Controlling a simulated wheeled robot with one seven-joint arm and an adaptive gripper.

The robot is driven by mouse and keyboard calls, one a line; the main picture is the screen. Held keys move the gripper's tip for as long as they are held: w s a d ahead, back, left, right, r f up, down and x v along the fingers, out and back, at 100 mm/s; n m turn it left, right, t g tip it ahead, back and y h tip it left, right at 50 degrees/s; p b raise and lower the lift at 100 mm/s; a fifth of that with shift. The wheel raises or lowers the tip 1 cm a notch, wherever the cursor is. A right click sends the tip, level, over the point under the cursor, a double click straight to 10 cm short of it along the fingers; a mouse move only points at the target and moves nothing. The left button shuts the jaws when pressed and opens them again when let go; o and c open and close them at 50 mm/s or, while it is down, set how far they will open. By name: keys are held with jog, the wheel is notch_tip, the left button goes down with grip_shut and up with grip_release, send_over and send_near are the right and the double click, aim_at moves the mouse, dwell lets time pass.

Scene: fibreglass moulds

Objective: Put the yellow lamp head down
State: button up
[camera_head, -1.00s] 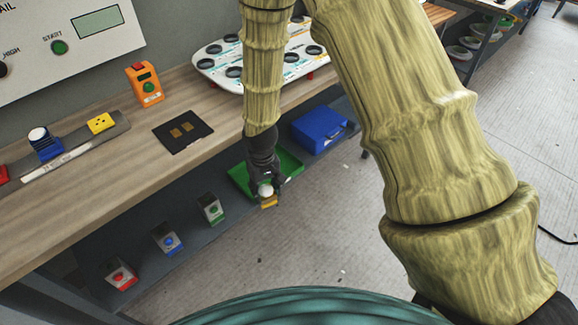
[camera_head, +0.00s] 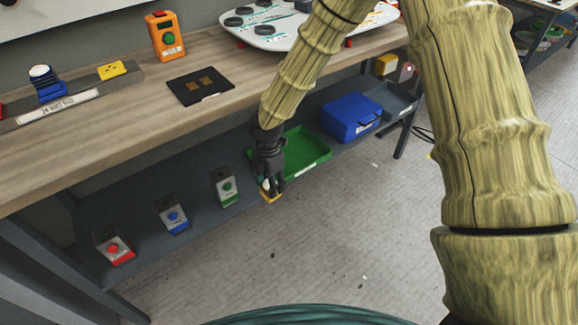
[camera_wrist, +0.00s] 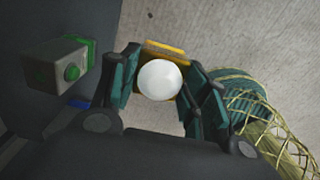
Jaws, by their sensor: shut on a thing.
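The yellow lamp head (camera_head: 271,198) has a yellow square base and a white dome. My gripper (camera_head: 270,182) is shut on it and holds it in the air at the front edge of the lower shelf, just left of the green tray. In the wrist view the lamp head (camera_wrist: 161,80) sits between the two fingers of my gripper (camera_wrist: 160,85), its white dome facing the camera and grey floor beyond it. In the head view the fingers hide part of the dome.
On the lower shelf (camera_head: 150,200) stand boxes with a red (camera_head: 113,247), a blue (camera_head: 173,216) and a green button (camera_head: 226,187). A green tray (camera_head: 312,165) and blue case (camera_head: 351,117) lie right. The bench top holds a black plate (camera_head: 200,86), orange box (camera_head: 165,38) and lamp rail (camera_head: 80,98).

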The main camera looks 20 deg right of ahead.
jog(key=w+d+f+n+b, duration=0.5)
jog(key=w+d+n+b, duration=0.2)
jog(key=n+b, duration=0.15)
jog(key=w+d+f+n+b, duration=0.4)
jog(key=w+d+n+b, duration=0.3)
jog(key=d+n, duration=0.15)
jog(key=shift+w+d+f+b, duration=0.3)
jog(key=shift+w+f+b, duration=0.65)
jog(key=shift+w, duration=1.6)
jog(key=shift+w+d+f+b, duration=0.3)
jog(key=shift+w+f+b, duration=0.65)
jog(key=shift+w, duration=1.55)
jog(key=shift+w+d+f+b, duration=0.3)
jog(key=shift+w+f+b, duration=0.3)
jog(key=shift+w+b, duration=1.35)
jog(key=shift+w+f+p, duration=0.45)
jog(key=shift+w+p, duration=0.1)
jog(key=shift+w, duration=0.05)
jog(key=o, duration=1.1)
jog(key=shift+o, duration=0.2)
